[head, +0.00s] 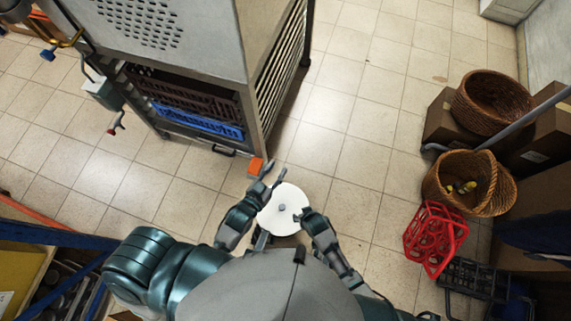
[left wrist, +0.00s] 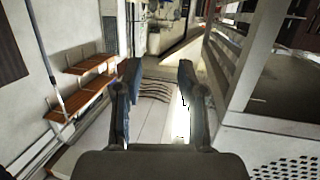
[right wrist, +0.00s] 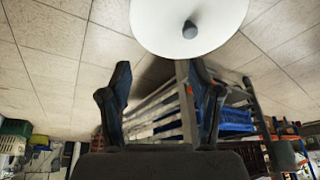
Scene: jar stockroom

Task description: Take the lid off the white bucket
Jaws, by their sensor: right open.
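A round white lid (head: 271,217) with a small grey knob (head: 282,208) lies in front of my body in the head view. The lid (right wrist: 160,18) and its knob (right wrist: 190,30) also show at the top of the right wrist view. The bucket's body is hidden beneath the lid. My left gripper (head: 268,178) is at the lid's upper left edge; its fingers stand apart and empty in the left wrist view (left wrist: 158,75). My right gripper (head: 301,214) is over the lid's right side, beside the knob. Its fingers (right wrist: 160,75) are open and empty.
A metal rack (head: 240,50) with a blue crate (head: 200,121) stands at the upper left, close to my left gripper. An orange piece (head: 255,166) is at its corner. Wicker baskets (head: 470,185) and a red basket (head: 435,238) are at the right. Tiled floor between is clear.

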